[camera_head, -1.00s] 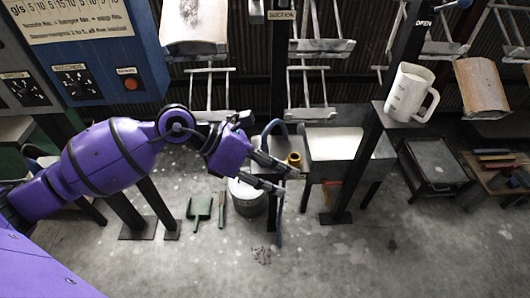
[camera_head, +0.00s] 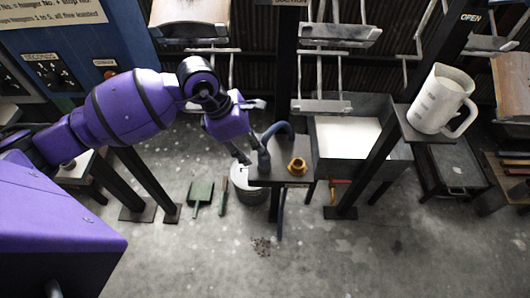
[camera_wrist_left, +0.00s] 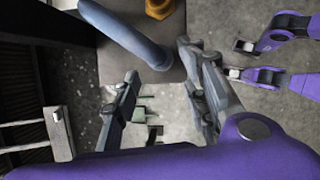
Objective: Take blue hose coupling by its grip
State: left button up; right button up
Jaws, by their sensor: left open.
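The blue hose coupling (camera_head: 264,160) is at the end of a curved blue hose, at the left edge of a small dark stand (camera_head: 272,182). In the left wrist view the blue part (camera_wrist_left: 128,34) slants across the stand top, its lower end close to the gap between my fingers. My left gripper (camera_head: 248,151) is open, its fingers pointing down just left of the coupling. In its wrist view the fingers (camera_wrist_left: 158,64) are apart with nothing held; whether the right-hand one touches the coupling cannot be told. My right gripper is not in view.
A brass fitting (camera_head: 297,166) stands on the stand, right of the coupling. A grey bucket (camera_head: 247,192) is below the gripper. A white-filled bin (camera_head: 388,160) and a white jug (camera_head: 441,100) are to the right. Hanging trays (camera_head: 325,106) hang behind.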

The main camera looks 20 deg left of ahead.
pick_arm(q)
jog(key=x, duration=0.5)
jog(key=shift+w+d+p, duration=0.2)
jog(key=shift+w+p, duration=0.1)
jog(key=shift+c, duration=0.2)
grip_shut()
jog(key=shift+r, duration=0.15)
